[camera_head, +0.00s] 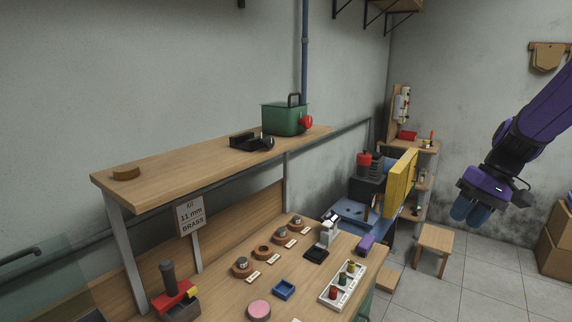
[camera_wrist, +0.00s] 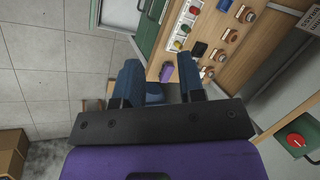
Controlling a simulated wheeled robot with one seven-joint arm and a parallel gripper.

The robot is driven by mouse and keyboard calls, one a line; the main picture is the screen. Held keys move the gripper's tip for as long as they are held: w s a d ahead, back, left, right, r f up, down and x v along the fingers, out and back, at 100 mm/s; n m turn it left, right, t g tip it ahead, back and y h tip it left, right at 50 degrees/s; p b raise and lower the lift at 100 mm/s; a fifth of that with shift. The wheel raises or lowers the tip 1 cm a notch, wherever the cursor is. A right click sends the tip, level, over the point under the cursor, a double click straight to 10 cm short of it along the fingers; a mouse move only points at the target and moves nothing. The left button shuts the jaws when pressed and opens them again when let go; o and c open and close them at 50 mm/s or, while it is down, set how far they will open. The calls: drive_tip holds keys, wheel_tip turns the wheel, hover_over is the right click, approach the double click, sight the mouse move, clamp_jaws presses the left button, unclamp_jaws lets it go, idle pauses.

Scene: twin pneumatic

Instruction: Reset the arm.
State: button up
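My purple arm comes in from the right side of the head view. My gripper (camera_head: 470,211) hangs in the air with its blue fingers pointing down, to the right of the workbench (camera_head: 337,262) and touching nothing. In the wrist view my gripper (camera_wrist: 161,85) shows its two blue fingers spread apart with an empty gap between them. The bench lies beyond the fingertips in that view.
The bench holds a tray of coloured pieces (camera_head: 342,285), a blue dish (camera_head: 283,290) and several round holders. A shelf (camera_head: 200,166) above it carries a green box (camera_head: 284,119). A stool (camera_head: 435,240) and cardboard boxes (camera_head: 556,243) stand near; open tiled floor lies between.

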drive_tip(key=s+a+r+t+h, duration=0.1)
drive_tip(key=s+a+r+t, duration=0.1)
drive_tip(key=s, duration=0.5)
drive_tip(key=s+a+r+t+h, duration=0.1)
drive_tip(key=s+a+r+h, duration=0.1)
drive_tip(key=s+r, duration=0.3)
drive_tip(key=s+a+r+t+h, duration=0.1)
drive_tip(key=s+a+r, duration=0.3)
drive_tip(key=s, duration=0.5)
drive_tip(key=shift+s+t+h, duration=0.4)
drive_tip(key=shift+t, duration=0.4)
